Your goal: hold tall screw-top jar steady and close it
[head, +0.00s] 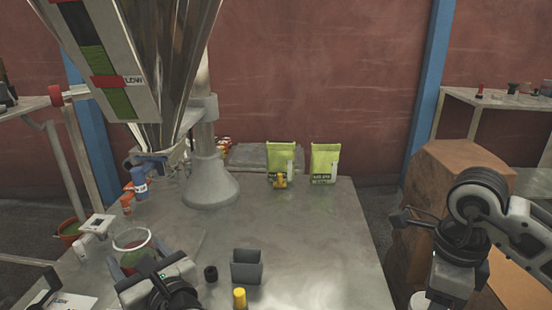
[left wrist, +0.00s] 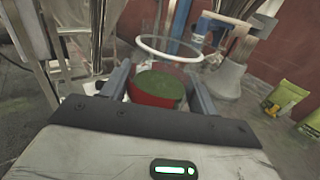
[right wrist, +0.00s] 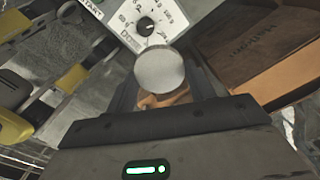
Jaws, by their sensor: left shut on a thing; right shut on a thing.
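The clear jar (head: 133,241) stands at the left front of the table, with green powder inside and a red lower part. Its round top is open in the left wrist view (left wrist: 168,48). My left gripper (head: 137,258) is shut around the jar's sides, one finger on each side. My right gripper (right wrist: 160,75) is shut on a pale round lid (right wrist: 160,68), well to the right of the jar. The lid also shows at the head view's bottom edge (head: 418,300). The jar's base is partly hidden by my left gripper.
A grey square container (head: 246,267), a small black cylinder (head: 211,273) and a yellow-capped item (head: 239,298) stand right of the jar. The filler hopper (head: 150,60) hangs above and behind. Green bags (head: 324,163) stand at the back. Cardboard boxes (head: 440,180) are at right.

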